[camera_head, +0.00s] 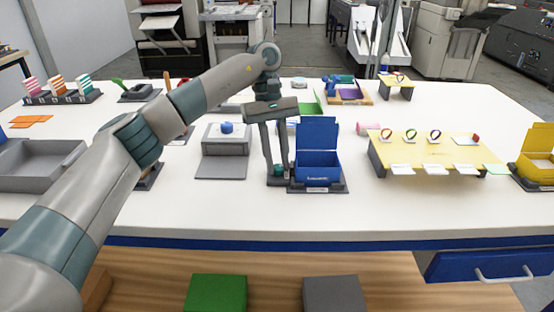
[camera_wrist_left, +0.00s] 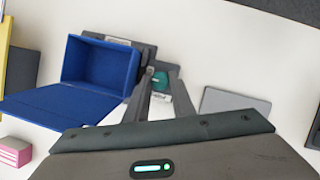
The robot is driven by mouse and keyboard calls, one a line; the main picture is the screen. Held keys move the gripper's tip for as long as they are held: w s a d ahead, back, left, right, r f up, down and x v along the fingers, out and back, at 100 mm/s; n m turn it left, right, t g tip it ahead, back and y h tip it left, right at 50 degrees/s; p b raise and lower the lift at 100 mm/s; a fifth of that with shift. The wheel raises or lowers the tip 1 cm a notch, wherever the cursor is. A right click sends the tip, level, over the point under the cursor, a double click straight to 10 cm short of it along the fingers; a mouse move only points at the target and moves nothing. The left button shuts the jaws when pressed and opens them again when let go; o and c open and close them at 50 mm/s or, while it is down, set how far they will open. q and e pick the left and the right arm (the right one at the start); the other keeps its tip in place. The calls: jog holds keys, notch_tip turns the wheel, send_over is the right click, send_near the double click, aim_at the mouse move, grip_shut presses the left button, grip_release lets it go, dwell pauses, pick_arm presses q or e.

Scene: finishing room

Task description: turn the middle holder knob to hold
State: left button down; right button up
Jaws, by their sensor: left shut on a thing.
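A blue open box (camera_head: 318,158) with its lid raised stands in a dark grey holder (camera_head: 325,189) at the table's middle front. A small teal knob (camera_head: 278,169) sits on the holder's left side, and it also shows in the left wrist view (camera_wrist_left: 160,79). My left gripper (camera_head: 277,172) points down beside the box, with its fingers closed around the knob. The fingers partly hide the knob, and I cannot read its setting. The blue box shows in the left wrist view (camera_wrist_left: 103,66), beside the fingers. My right gripper is in neither view.
A grey stand with a blue knob-like piece (camera_head: 226,128) is left of the gripper. A yellow raised board (camera_head: 430,150) with several rings and tags is to the right. A yellow box (camera_head: 538,155) stands at the right edge. The front table strip is clear.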

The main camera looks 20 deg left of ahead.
pick_arm(q)
jog(key=c, duration=1.5)
grip_release()
jog(key=shift+c, duration=0.2)
